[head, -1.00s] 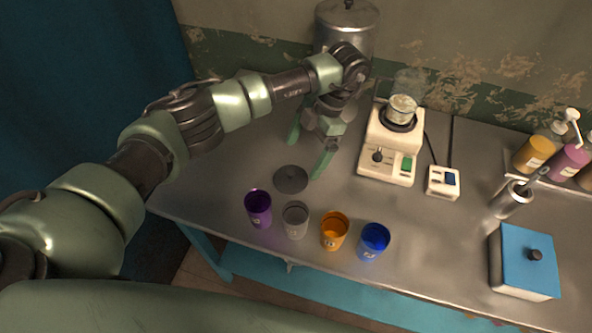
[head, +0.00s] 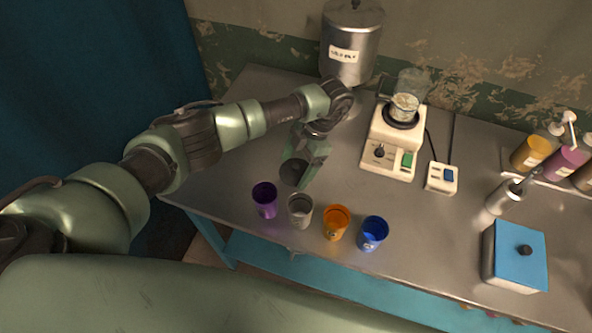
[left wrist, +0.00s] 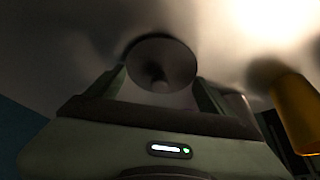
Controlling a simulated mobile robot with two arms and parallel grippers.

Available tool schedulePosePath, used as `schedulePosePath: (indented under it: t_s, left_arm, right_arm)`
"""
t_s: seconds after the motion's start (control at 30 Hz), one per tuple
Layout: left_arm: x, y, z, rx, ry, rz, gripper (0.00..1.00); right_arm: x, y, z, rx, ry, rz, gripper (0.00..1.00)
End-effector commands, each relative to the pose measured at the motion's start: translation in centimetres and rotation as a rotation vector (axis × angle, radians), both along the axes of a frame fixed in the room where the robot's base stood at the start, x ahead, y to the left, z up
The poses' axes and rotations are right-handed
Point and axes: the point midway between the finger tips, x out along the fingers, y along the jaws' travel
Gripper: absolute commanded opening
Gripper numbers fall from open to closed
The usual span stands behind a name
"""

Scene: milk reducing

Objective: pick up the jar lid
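The jar lid (head: 292,173) is a dark grey disc lying on the metal table, behind the purple cup. In the left wrist view the lid (left wrist: 175,58) shows as a round disc with a small knob in its middle. My left gripper (head: 302,168) is low over the lid, fingers apart, one finger hiding the lid's right edge. In the left wrist view the fingers of the left gripper (left wrist: 160,85) stand on either side of the knob. Contact with the lid cannot be made out. My right gripper is not in view.
Purple (head: 265,200), grey (head: 300,211), orange (head: 336,223) and blue (head: 373,234) cups stand close in front. A hotplate with a beaker (head: 394,143) is to the right, a metal canister (head: 349,50) behind. A blue-lidded box (head: 515,258) sits far right.

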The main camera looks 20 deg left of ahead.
Motion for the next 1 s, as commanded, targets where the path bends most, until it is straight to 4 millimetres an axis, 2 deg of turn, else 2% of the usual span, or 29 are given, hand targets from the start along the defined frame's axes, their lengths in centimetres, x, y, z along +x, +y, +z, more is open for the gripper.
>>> schedulePosePath:
  t_s: [0.03,0.07,0.37,0.57,0.77,0.87,1.0]
  left_arm:
    - [0.0,0.0,0.0,-0.001,-0.001,0.000,0.50]
    - [0.0,0.0,0.0,-0.001,-0.001,0.000,0.42]
    - [0.0,0.0,0.1,-0.001,-0.001,0.000,0.42]
    - [0.1,-0.1,1.2,-0.002,-0.002,0.000,0.42]
    - [0.2,0.0,5.0,-0.003,-0.007,-0.002,0.42]
    - [0.3,0.0,8.0,-0.003,-0.010,-0.002,0.42]
    - [0.2,0.1,12.7,0.002,-0.010,-0.003,0.42]
  right_arm:
    - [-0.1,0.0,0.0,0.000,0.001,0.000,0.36]
    - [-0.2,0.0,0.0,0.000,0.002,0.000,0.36]
    - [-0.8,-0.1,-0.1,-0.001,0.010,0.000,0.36]
    - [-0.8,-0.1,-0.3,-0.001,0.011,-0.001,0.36]
    - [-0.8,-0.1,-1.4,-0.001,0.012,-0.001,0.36]
    - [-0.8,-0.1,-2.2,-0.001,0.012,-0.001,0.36]
    - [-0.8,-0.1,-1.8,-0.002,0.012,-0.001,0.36]
